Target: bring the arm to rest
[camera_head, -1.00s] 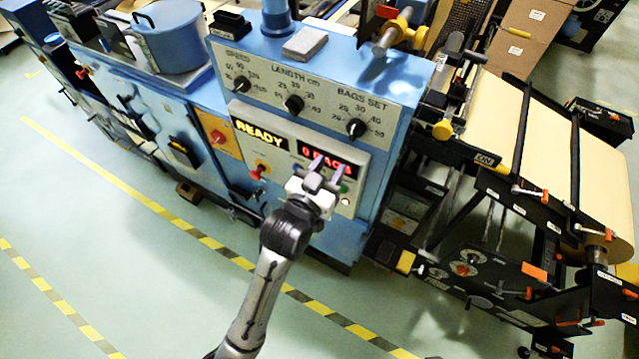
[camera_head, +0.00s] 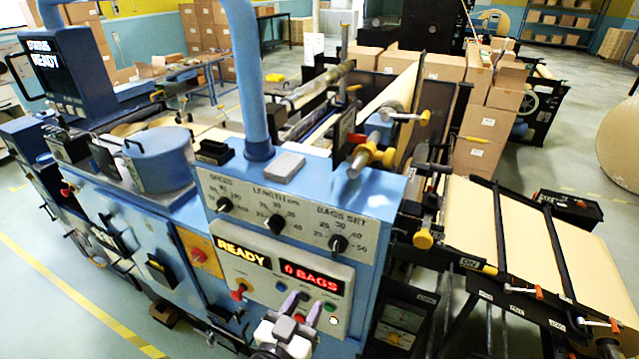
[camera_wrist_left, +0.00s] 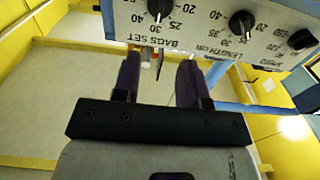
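My left gripper (camera_head: 298,307) is in front of the lower control panel of the blue machine (camera_head: 325,180), near the buttons under the lit displays. Its two fingers are apart with nothing seen between them; they also show apart in the left wrist view (camera_wrist_left: 158,80). The display (camera_head: 243,253) reads READY and the red display (camera_head: 300,279) reads 0 BAGS. Whether the fingertips touch the panel cannot be told. My right gripper is in neither view.
Three black dials, such as the BAGS SET dial (camera_head: 338,244), sit above the displays. The kraft paper web (camera_head: 500,225) runs at the right over black bars. A blue post (camera_head: 247,80) rises from the machine. Stacked cartons (camera_head: 485,125) stand behind.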

